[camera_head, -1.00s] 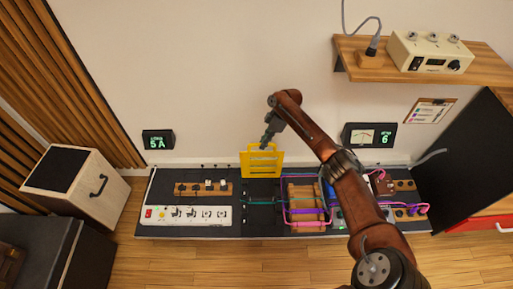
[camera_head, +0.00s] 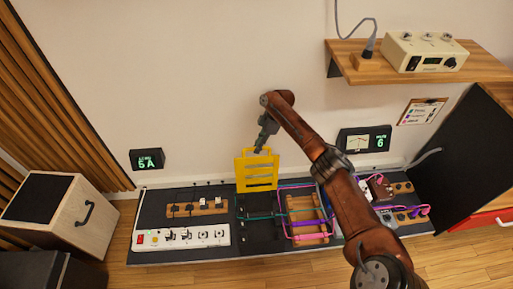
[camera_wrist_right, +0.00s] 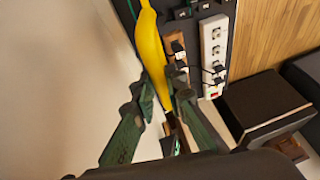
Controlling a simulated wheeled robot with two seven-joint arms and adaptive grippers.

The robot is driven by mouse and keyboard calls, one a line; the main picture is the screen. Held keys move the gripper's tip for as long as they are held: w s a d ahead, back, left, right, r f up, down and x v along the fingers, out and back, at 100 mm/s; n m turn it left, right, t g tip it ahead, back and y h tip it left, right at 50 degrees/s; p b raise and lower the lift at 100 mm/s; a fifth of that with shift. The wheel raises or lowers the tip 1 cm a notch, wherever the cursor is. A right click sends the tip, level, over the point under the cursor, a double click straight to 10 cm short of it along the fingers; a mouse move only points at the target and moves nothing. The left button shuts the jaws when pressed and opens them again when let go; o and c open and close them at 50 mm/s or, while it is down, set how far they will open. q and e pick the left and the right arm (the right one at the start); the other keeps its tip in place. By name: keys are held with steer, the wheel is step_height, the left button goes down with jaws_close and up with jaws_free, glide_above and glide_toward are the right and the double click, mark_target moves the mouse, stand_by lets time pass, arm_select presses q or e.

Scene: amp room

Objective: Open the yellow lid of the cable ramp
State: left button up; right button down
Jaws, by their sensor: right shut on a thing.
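The yellow lid (camera_head: 257,184) with long slots stands raised at the back edge of the cable ramp, close to the wall. The ramp's black base (camera_head: 262,232) lies uncovered below it, with a teal cable crossing it. My right gripper (camera_head: 257,149) is at the lid's top edge. In the right wrist view the lid (camera_wrist_right: 149,40) shows nearly edge-on, and the right gripper's fingers (camera_wrist_right: 162,88) are closed around its edge. My left gripper is in neither view.
Left of the ramp is a white power strip (camera_head: 180,238) and a wooden block with plugs (camera_head: 198,207). Right of it, a wooden cable rack (camera_head: 306,228) holds pink and purple cables. A shelf (camera_head: 350,70) juts out at upper right; a speaker (camera_head: 60,212) stands left.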

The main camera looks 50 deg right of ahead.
steer(key=shift+s+f, duration=0.4)
steer(key=shift+f, duration=0.35)
steer(key=c, duration=2.4)
jaws_free()
steer(key=shift+o, duration=1)
steer(key=shift+w+f, duration=0.1)
steer(key=shift+f, duration=0.05)
steer(key=shift+o, duration=0.8)
steer(key=shift+w+d, duration=0.1)
steer(key=shift+d, duration=0.05)
steer(key=shift+o, duration=0.5)
steer(key=shift+r, duration=0.3)
steer(key=shift+w+r, duration=0.15)
steer(key=shift+r, duration=0.3)
step_height(320, 180, up, 9)
steer(key=shift+r, duration=0.15)
